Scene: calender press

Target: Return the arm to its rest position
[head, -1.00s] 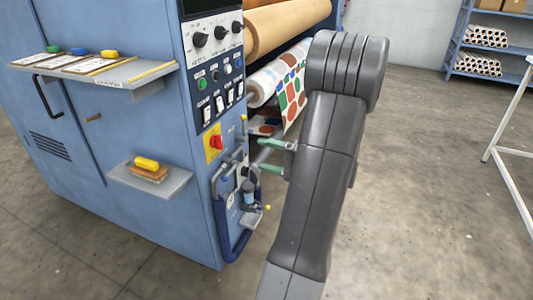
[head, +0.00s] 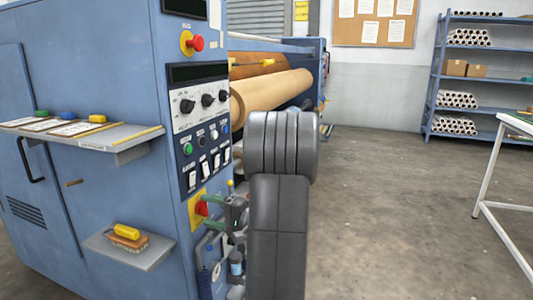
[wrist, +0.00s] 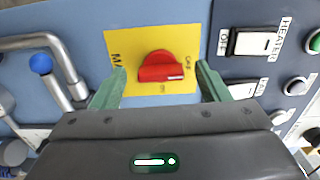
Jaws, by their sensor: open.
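My gripper (wrist: 160,92) is open and empty in the wrist view, its two green fingers apart on either side of the red rotary switch (wrist: 160,66) on its yellow plate (wrist: 185,35). I cannot tell how far the fingertips are from the panel. In the head view my gripper (head: 222,208) shows in part beside the red switch (head: 201,208), low on the blue press's front panel. My grey arm stands upright in front of the press and hides part of the panel edge and the rolls.
The press (head: 95,120) fills the left side, with two shelves (head: 128,137) (head: 150,256) jutting out. A pipe handle with a blue knob (wrist: 41,64) is left of the switch. Open floor (head: 385,210) lies right, before a white-legged table (head: 490,170) and a rack (head: 435,75).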

